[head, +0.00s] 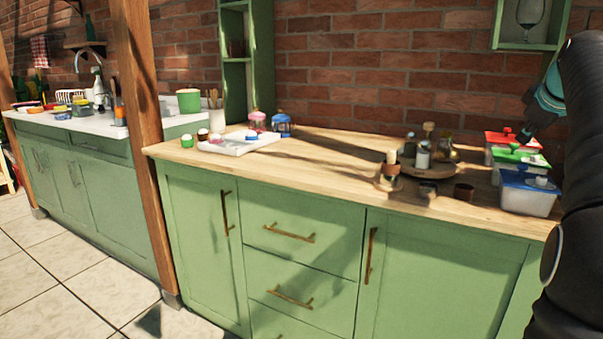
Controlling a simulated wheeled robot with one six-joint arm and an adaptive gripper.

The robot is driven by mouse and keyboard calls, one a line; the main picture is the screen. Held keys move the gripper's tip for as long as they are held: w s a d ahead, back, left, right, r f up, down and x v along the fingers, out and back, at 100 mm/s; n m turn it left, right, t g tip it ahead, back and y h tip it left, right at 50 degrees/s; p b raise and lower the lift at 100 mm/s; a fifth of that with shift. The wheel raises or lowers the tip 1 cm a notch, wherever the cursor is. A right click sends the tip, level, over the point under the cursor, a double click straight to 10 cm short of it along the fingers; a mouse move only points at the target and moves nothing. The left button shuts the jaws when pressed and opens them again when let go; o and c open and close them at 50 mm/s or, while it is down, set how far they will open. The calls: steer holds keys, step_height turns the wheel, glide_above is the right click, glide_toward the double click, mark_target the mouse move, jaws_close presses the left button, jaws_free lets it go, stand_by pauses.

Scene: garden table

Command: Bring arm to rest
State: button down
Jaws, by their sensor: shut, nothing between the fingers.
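My arm (578,190) is black and rises along the right edge of the head view, in front of the counter's right end. Beyond it, a teal wrist part and my dark gripper (527,130) show, pointing down and left. The gripper is shut and empty. In the picture it lies just above the lidded tubs, but its distance from them is unclear. Part of the wrist is hidden behind the arm.
The wooden counter (330,155) carries tubs with red (503,138), green (520,156) and blue (528,190) lids, a round board (435,170) with bottles, and a white tray (240,146) with small items. Its middle is clear. A wooden post (140,130) stands left.

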steer(key=s+a+f+m+y, duration=0.1)
steer(key=s+a+f, duration=0.2)
steer(key=a, duration=0.5)
steer(key=s+a+f+m+g, duration=0.1)
steer(key=s+a+f, duration=0.2)
steer(key=a, duration=0.4)
steer(key=s+a+f+y, duration=0.1)
steer(key=s+a+f, duration=0.2)
steer(key=a, duration=0.5)
steer(key=s+a+f+m+g, duration=0.1)
steer(key=s+a+f, duration=0.5)
steer(key=s+f, duration=0.4)
steer(key=s+a+f+m+g+y, duration=0.1)
steer(key=s+a+f, duration=0.5)
steer(key=s+f, duration=0.3)
steer(key=shift+s+a+f+m, duration=0.35)
steer(key=shift+f+m, duration=0.05)
steer(key=shift+f, duration=0.15)
